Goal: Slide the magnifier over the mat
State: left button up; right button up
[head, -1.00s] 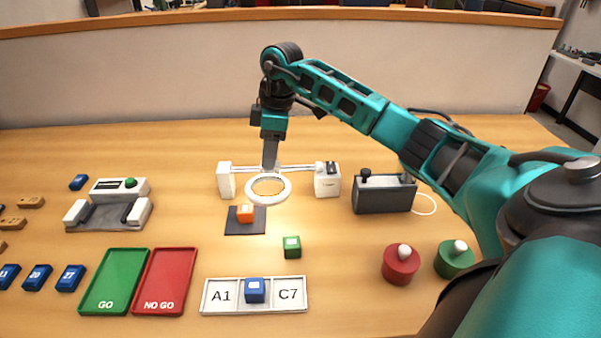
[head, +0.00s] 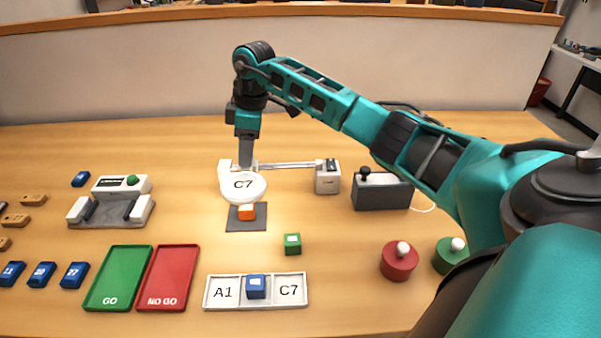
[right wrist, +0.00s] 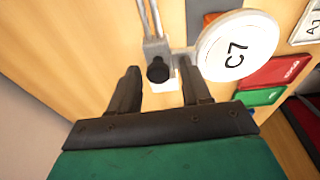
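The magnifier (head: 243,186) is a white round lens showing "C7", carried on a thin metal rail (head: 290,165). It sits near the rail's left end, just behind the dark mat (head: 234,224) in the head view. An orange block (head: 247,212) lies on the mat. In the right wrist view the lens (right wrist: 236,48) partly covers the mat (right wrist: 198,12) and the block. My right gripper (head: 245,165) is at the magnifier's slider. Its fingers (right wrist: 160,65) stand apart on either side of a black knob (right wrist: 158,70), with gaps visible. My left gripper is out of view.
A green block (head: 292,244) lies right of the mat. A white tray (head: 223,292) marked A1 and C7 holds a blue block. Green (head: 115,280) and red (head: 168,280) trays lie front left. A dark box (head: 383,194) stands right of the rail.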

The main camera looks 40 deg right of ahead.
jog(key=shift+o, duration=0.9)
jog(key=shift+s+d+f, duration=0.15)
jog(key=shift+f, duration=0.35)
jog(key=shift+s+d+f, duration=0.1)
jog(key=shift+d+f, duration=0.05)
jog(key=shift+f, duration=0.35)
jog(key=shift+r, duration=0.15)
notch_tip(320, 180, up, 2)
jog(key=shift+w+p, duration=0.1)
jog(key=shift+p, duration=1)
jog(key=shift+w+r, duration=0.1)
jog(key=shift+r, duration=2.45)
